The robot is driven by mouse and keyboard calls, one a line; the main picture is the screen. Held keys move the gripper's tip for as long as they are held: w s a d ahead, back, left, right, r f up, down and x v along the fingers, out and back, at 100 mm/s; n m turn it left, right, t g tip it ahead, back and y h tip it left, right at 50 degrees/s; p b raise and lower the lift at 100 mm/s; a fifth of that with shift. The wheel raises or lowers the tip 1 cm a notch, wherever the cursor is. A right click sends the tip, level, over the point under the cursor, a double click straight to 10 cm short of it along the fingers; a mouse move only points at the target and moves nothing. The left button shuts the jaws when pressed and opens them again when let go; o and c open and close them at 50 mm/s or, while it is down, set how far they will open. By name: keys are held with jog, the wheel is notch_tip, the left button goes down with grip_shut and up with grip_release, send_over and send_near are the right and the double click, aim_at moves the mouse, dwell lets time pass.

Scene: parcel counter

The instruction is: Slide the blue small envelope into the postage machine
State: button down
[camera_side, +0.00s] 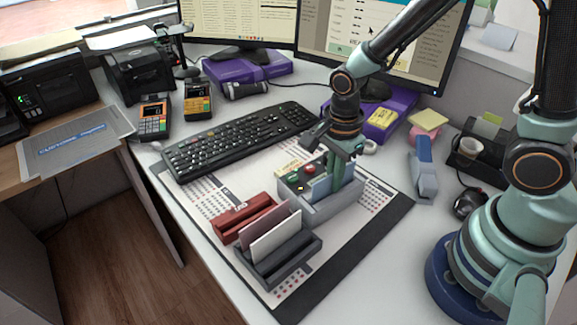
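The postage machine (318,213) is a grey box on the desk mat, with red and green buttons on top. The blue small envelope (321,186) stands upright at the machine's top, between the buttons and my gripper, its lower part hidden by the machine. My gripper (337,180) points down right over the machine, its green fingers beside and partly in front of the envelope. The gap between the fingers is hard to see, so I cannot tell whether they pinch the envelope.
A dark grey holder (284,266) with a white and a mauve envelope stands front-left of the machine, beside a dark red holder (243,216). A black keyboard (240,139) lies behind left, and a blue-grey stapler (423,168) to the right. The mat's front right is clear.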

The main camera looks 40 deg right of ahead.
jog(key=c, duration=1)
grip_release()
notch_tip(320, 180, up, 12)
jog(key=shift+r, duration=0.1)
jog(key=d+r+n+t, duration=0.2)
jog(key=n, duration=0.4)
jog(key=s+d+r+n+t, duration=0.1)
jog(key=d+r+n, duration=0.1)
jog(key=n, duration=0.4)
jog(key=d+r+n+t, duration=0.2)
jog(key=d+n, duration=0.1)
jog(key=n, duration=0.3)
jog(key=shift+s+d+r+n+t, duration=0.2)
jog(key=shift+s+n+t, duration=0.05)
jog(key=shift+n+t, duration=0.05)
